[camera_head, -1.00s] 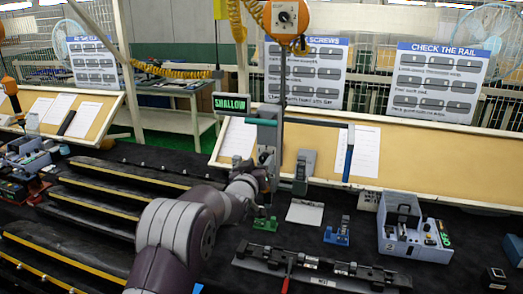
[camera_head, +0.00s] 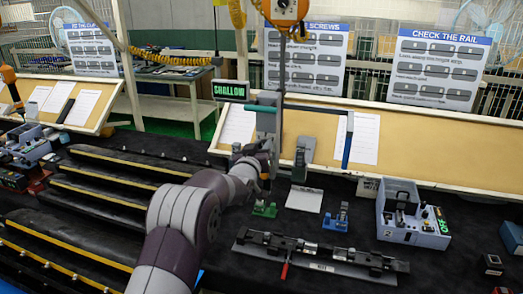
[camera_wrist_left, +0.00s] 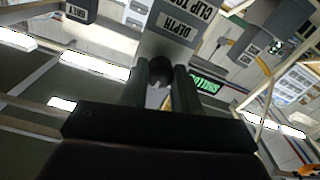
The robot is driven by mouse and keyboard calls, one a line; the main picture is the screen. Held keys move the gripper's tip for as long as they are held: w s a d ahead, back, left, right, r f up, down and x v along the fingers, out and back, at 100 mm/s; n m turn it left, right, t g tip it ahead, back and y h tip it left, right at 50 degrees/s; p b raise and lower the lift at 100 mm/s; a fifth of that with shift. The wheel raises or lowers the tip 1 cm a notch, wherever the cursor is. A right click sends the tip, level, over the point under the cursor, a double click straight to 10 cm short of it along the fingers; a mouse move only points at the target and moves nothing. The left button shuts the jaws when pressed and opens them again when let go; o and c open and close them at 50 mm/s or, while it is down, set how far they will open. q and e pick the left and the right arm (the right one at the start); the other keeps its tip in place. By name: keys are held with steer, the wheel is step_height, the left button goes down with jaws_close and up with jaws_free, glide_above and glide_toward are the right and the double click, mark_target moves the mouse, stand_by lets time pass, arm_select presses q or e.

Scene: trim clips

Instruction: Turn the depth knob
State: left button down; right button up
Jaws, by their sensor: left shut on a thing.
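The depth knob (camera_wrist_left: 160,69) is a dark round knob under a grey plate with an upside-down DEPTH label (camera_wrist_left: 180,28) in the left wrist view. My left gripper (camera_wrist_left: 161,85) is shut on it, with one finger on each side. In the head view my left gripper (camera_head: 262,160) is at the grey post of the clip tool (camera_head: 268,125), and my arm hides the knob there. A green lit sign reading SHALLOW (camera_head: 230,90) stands left of the post. My right gripper is not in view.
A black rail (camera_head: 320,255) with a red-handled tool lies in front on the dark bench. Green (camera_head: 264,209) and blue (camera_head: 336,216) fixtures and a white sheet (camera_head: 304,198) lie nearby. A grey-blue box (camera_head: 412,225) stands at right. Black yellow-edged steps (camera_head: 110,185) are at left.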

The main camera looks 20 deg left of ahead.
arm_select(q)
steer(key=shift+m+b, duration=5.7)
steer(key=shift+b, duration=1.25)
steer(key=c, duration=0.8)
jaws_free()
